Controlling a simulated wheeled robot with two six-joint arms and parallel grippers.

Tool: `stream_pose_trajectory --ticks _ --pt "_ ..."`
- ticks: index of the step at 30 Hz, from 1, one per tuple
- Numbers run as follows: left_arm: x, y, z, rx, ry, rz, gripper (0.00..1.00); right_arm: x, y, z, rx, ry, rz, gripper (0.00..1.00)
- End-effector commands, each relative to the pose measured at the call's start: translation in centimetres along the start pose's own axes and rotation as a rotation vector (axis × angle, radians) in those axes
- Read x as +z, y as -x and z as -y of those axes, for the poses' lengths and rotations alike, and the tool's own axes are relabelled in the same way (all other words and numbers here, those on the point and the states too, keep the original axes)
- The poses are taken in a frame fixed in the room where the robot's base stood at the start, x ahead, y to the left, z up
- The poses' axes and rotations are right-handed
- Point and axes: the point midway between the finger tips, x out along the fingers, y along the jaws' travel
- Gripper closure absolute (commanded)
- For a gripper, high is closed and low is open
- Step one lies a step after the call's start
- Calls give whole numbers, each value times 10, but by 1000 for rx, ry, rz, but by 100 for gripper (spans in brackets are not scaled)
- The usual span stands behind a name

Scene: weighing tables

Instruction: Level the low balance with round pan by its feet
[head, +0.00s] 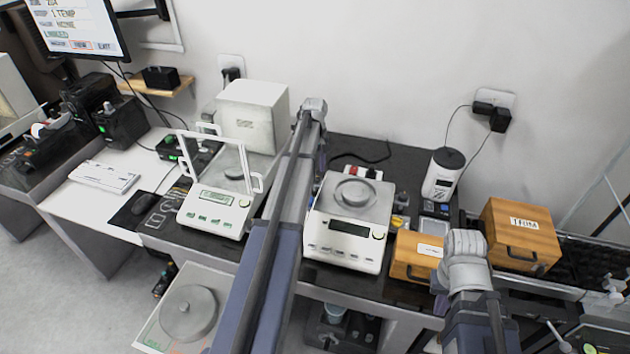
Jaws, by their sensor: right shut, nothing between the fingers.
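A second white balance (343,240) with a round piece on its squarish pan stands right of my left arm. Wooden boxes (521,235) stand at the right. A white box (252,115) stands behind the first balance. A keyboard (104,177) lies on the left table.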

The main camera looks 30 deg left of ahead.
Motion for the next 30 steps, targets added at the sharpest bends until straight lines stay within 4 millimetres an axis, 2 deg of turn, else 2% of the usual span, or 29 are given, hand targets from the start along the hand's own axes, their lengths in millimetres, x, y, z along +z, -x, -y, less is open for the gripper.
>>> stream_pose_trajectory --ticks 1,6,17,30 --pt "0 -14 0 0 0 0 46 -1 -14 1 0 0 0 100" --pt "0 -30 0 0 0 0 46 -2 -30 3 0 0 0 100" --pt "0 -32 0 0 0 0 46 -2 -32 3 0 0 0 100" --pt "0 -32 0 0 0 0 93 -2 -32 3 0 0 0 100"
